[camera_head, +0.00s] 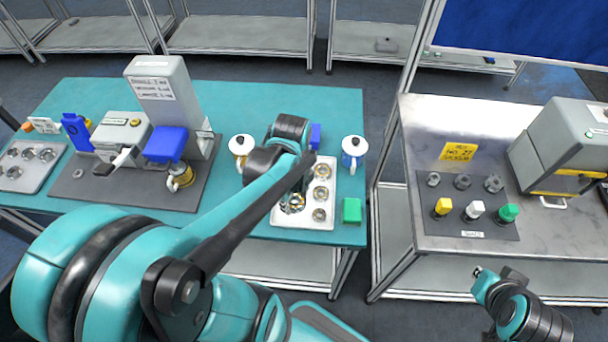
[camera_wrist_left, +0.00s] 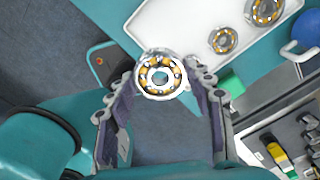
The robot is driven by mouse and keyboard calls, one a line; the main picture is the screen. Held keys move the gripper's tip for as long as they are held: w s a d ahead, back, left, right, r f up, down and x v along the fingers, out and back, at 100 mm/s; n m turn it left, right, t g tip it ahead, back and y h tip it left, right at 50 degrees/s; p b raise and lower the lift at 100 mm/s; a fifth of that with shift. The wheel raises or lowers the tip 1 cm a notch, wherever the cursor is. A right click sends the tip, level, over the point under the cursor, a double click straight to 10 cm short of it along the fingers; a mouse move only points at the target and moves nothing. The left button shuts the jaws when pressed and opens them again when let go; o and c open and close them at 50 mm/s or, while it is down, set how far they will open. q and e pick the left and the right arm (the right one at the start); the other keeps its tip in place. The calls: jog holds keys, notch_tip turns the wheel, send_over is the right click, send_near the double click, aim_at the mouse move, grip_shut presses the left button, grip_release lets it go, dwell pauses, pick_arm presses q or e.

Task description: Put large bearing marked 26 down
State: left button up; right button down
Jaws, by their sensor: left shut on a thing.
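The large bearing (camera_wrist_left: 160,77), a silver ring with orange-yellow balls, sits between the fingertips of my left gripper (camera_wrist_left: 163,72) in the left wrist view. The gripper is shut on it. In the head view the bearing (camera_head: 292,203) shows just below my left gripper (camera_head: 296,190), over the left part of a white tray (camera_head: 287,222). I cannot tell whether the bearing touches the tray. No number on it is legible. My right gripper (camera_head: 490,280) is at the lower right, in front of the grey table; its fingers are too unclear to read.
Other bearings (camera_head: 320,193) stand in a column on the tray's right side. A scanning station (camera_head: 165,100) is left; a grey table (camera_head: 400,108) with a machine stands right.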

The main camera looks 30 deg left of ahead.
pick_arm(q)
jog(key=shift+m, duration=0.3)
jog(key=w+a+f+b, duration=0.1)
jog(key=w+a+f, duration=0.1)
jog(key=w, duration=0.1)
jog(key=w+a+f+b, duration=0.1)
jog(key=w+a+f, duration=0.1)
jog(key=a, duration=0.1)
jog(key=w+a+f+b, duration=0.1)
jog(key=w+a+f, duration=0.1)
jog(key=w+f, duration=0.1)
jog(key=shift+w+a+b, duration=0.3)
jog(key=shift+a+b, duration=0.05)
jog(key=shift+a, duration=0.05)
jog(key=shift+f+b, duration=0.7)
jog(key=shift+f, duration=1.3)
jog(key=o, duration=1.5)
jog(key=shift+f, duration=0.1)
